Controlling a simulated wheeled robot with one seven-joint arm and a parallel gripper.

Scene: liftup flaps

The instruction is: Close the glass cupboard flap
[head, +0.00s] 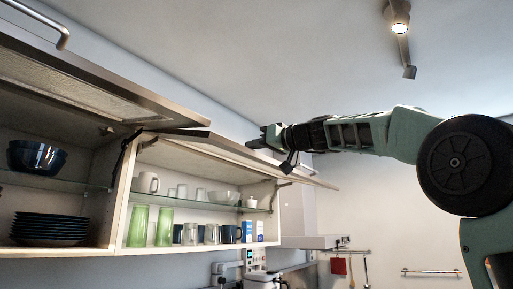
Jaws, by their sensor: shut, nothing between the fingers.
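The glass cupboard (126,205) is the right-hand wall unit, with green glasses, cups and mugs on its shelves. Its flap (222,150) is raised and stands out from the top of the opening, leaving the inside in full view. My gripper (256,138) is shut and empty. It appears at the upper side of the flap, near the middle of its length. I cannot tell whether it touches the flap. Part of the flap is hidden behind my gripper and wrist.
The left cupboard's flap (110,92) is also raised, over a dark bowl (37,157) and stacked plates (50,228). A ceiling spotlight (398,18) hangs at upper right. A range hood (315,242) stands beyond the cupboards. The space below my arm looks clear.

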